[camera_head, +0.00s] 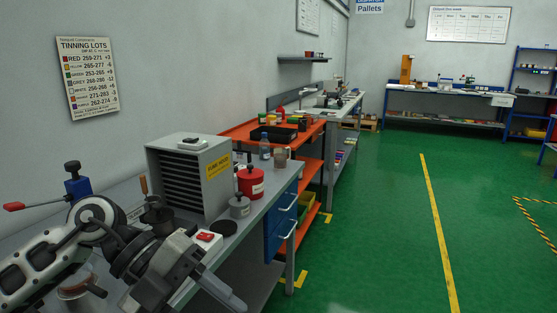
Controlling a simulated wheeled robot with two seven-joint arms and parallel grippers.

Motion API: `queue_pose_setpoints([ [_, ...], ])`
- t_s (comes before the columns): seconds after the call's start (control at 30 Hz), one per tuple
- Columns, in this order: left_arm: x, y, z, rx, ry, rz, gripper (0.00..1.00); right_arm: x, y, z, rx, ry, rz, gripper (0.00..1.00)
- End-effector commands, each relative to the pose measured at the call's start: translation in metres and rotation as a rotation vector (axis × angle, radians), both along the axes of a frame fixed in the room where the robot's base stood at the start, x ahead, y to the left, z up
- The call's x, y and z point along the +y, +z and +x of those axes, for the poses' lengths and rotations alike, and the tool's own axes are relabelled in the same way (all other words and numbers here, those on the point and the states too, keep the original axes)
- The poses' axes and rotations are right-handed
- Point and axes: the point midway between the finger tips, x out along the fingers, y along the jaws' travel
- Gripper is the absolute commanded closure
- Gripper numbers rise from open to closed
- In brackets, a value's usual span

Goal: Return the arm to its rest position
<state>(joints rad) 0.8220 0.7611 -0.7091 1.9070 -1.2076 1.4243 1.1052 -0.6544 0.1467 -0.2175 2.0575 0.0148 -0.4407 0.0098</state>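My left arm (100,250), white and dark grey, comes in from the lower left and reaches over the near end of the grey workbench (262,205). Its gripper (225,295) points to the lower right, in front of the bench's near edge. One grey finger shape shows; whether the fingers are apart or together I cannot tell. No object shows in the gripper. My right arm and gripper are not in view.
On the bench stand a grey fume filter box (190,175), a red canister (250,182), a grey pot (239,206), a bottle (265,147) and a red-switch box (207,238). A blue-and-red vise (76,185) is behind my arm. Green floor (380,220) lies open at right.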

Motion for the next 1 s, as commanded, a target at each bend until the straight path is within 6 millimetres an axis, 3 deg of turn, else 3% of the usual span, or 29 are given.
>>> queue_pose_setpoints([
  [0.03,-0.023,0.001,-0.011,0.045,-0.007,-0.158,0.49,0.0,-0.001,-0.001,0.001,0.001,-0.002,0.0],
  [0.1,-0.049,0.012,-0.017,0.102,0.037,-0.409,0.49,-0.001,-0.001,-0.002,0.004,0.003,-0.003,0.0],
  [0.17,-0.064,0.023,-0.016,0.156,0.122,-0.623,0.49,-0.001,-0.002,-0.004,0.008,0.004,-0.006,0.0],
  [0.27,-0.066,0.032,0.002,0.254,0.358,-0.917,0.49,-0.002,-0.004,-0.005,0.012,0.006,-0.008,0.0],
  [0.37,-0.047,0.014,0.03,0.365,0.688,-1.11,0.49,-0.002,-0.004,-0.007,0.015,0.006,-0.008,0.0],
  [0.47,-0.016,-0.038,0.05,0.49,1.08,-1.172,0.49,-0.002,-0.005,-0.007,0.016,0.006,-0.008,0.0],
  [0.53,0.007,-0.087,0.05,0.584,1.347,-1.135,0.49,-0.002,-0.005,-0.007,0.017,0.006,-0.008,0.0],
  [0.7,0.043,-0.197,0.009,0.792,1.811,-0.894,0.49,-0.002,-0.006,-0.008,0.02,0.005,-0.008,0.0],
  [0.83,0.055,-0.252,-0.035,0.917,2.006,-0.695,0.49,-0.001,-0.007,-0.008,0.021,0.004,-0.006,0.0],
  [1.0,0.06,-0.284,-0.07,1.003,2.105,-0.546,0.49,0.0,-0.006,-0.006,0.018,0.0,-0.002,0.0],
])
